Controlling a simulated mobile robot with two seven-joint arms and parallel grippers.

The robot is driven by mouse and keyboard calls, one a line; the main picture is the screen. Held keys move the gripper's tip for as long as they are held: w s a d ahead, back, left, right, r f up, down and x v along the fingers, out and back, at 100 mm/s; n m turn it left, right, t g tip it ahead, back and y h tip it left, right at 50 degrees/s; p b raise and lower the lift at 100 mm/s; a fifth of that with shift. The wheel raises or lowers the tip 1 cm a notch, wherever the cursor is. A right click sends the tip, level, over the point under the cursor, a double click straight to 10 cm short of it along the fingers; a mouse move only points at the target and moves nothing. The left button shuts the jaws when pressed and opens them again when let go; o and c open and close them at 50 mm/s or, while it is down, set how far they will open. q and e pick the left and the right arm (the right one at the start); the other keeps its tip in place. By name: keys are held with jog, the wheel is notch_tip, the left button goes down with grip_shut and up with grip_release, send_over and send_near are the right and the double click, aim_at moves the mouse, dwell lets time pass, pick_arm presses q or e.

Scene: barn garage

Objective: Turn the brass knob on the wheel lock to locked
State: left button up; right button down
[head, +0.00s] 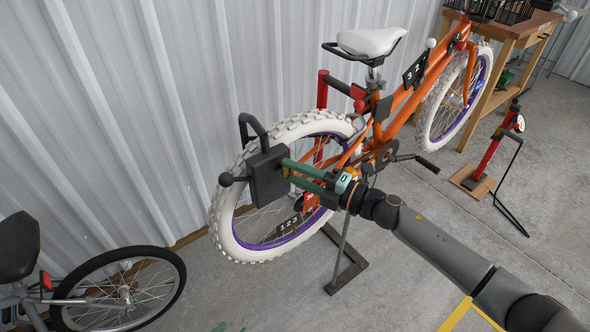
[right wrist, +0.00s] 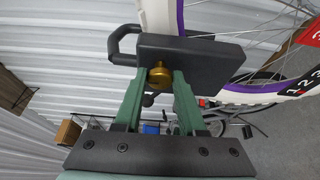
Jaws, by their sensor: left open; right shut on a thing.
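The wheel lock (head: 268,178) is a black box with a bent black bar, set at the white rear tyre of the orange bike (head: 400,105). In the right wrist view the lock (right wrist: 205,57) fills the upper middle. Its brass knob (right wrist: 160,76) faces my right gripper (right wrist: 160,84), whose green fingers are shut on it. In the head view my right gripper (head: 288,171) reaches the lock's face from the right. Whether the knob points to locked cannot be told. Only the green fingertips of my left gripper (head: 232,328) show at the bottom edge, apart and empty.
A second bike with a black wheel (head: 122,290) stands at the lower left. A corrugated wall (head: 110,110) runs close behind the lock. A red stand (head: 492,150) and a wooden workbench (head: 510,30) are at the right. The concrete floor in front is mostly clear.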

pick_arm(q)
jog(key=shift+s+a+f, duration=0.1)
jog(key=shift+f, duration=0.05)
pick_arm(e)
jog(key=c, duration=0.5)
grip_release()
pick_arm(q)
jog(key=shift+s, duration=0.25)
pick_arm(e)
jog(key=shift+d, duration=0.1)
pick_arm(q)
jog(key=shift+w+f, duration=0.1)
jog(key=shift+w, duration=0.05)
pick_arm(e)
jog(key=v, duration=1.2)
pick_arm(q)
jog(key=shift+r, duration=0.2)
pick_arm(e)
jog(key=shift+s+d, duration=0.1)
